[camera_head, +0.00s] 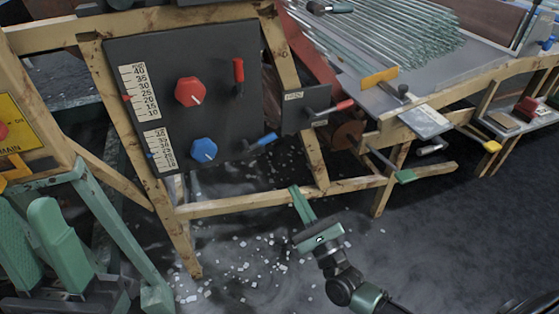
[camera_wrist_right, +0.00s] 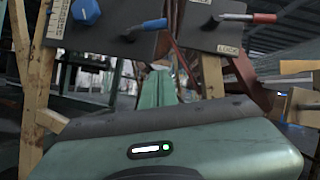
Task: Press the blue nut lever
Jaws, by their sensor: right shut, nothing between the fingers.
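The blue lever (camera_head: 262,142) sticks out at the lower right of the dark control panel (camera_head: 220,60), just right of the blue knob (camera_head: 203,150). The blue lever also shows in the right wrist view (camera_wrist_right: 155,24), at the top and beyond the fingers. My right gripper (camera_head: 299,192) is shut and empty. Its green fingers point up toward the panel, below and to the right of the lever and apart from it. The fingers also show in the right wrist view (camera_wrist_right: 157,90).
A red knob (camera_head: 190,92) and a red lever (camera_head: 238,75) are on the panel. A smaller plate with another red-handled lever (camera_head: 335,108) is to the right. A wooden beam (camera_head: 250,203) runs below the panel. Glass tubes (camera_head: 390,40) lie at upper right.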

